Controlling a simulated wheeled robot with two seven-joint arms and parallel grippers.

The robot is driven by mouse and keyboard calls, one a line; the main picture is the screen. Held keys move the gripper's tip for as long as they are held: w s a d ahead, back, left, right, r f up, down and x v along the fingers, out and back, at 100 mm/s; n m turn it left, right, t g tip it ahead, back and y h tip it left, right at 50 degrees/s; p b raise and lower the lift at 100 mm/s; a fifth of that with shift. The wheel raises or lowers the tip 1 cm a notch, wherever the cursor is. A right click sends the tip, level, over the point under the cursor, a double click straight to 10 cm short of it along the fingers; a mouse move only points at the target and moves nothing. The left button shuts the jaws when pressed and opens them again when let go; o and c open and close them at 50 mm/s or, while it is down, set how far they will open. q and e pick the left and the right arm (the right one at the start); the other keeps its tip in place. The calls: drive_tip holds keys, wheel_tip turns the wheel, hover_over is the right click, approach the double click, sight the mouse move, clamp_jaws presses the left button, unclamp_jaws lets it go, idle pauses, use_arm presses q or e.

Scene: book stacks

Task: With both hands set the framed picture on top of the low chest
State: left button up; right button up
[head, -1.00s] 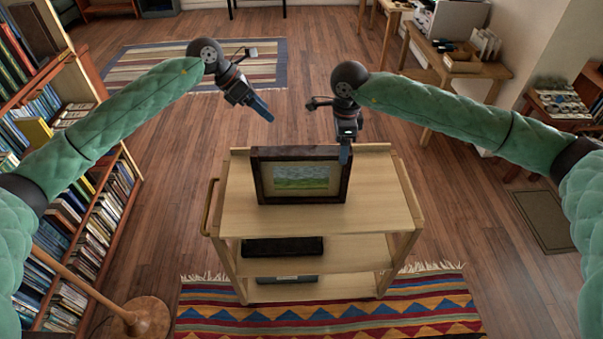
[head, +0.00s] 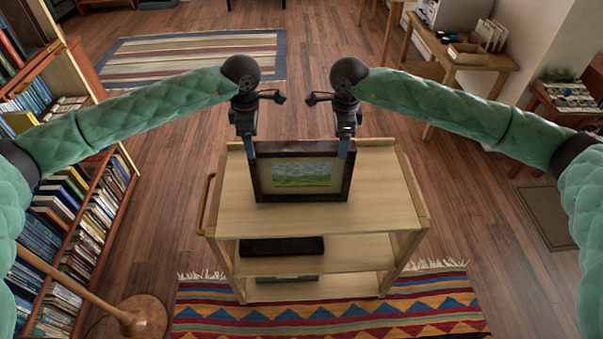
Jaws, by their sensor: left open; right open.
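The framed picture (head: 300,175), a green landscape in a dark frame, stands upright on the top shelf of a light wooden cart (head: 385,205). My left gripper (head: 250,150) is open at the frame's upper left corner. My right gripper (head: 343,149) is open at the frame's upper right corner. Both point down, and I cannot tell whether their fingers touch the frame. I cannot make out a low chest for certain in this view.
A dark flat box (head: 282,246) lies on the cart's middle shelf. A bookcase (head: 75,205) stands at the left, with a lamp base (head: 143,318) near it. A patterned rug (head: 330,319) lies in front. A wooden desk (head: 450,58) stands at the back right. Wood floor is clear beside the cart.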

use_arm(q)
wheel_tip(320, 180, down, 7)
use_arm(e)
wheel_tip(320, 180, down, 7)
drive_tip(key=shift+f, duration=0.15)
use_arm(q)
drive_tip(key=shift+f, duration=0.1)
drive_tip(key=shift+c, duration=0.2)
use_arm(e)
drive_tip(key=shift+c, duration=0.2)
use_arm(q)
drive_tip(key=c, duration=1.4)
use_arm(e)
drive_tip(key=c, duration=1.4)
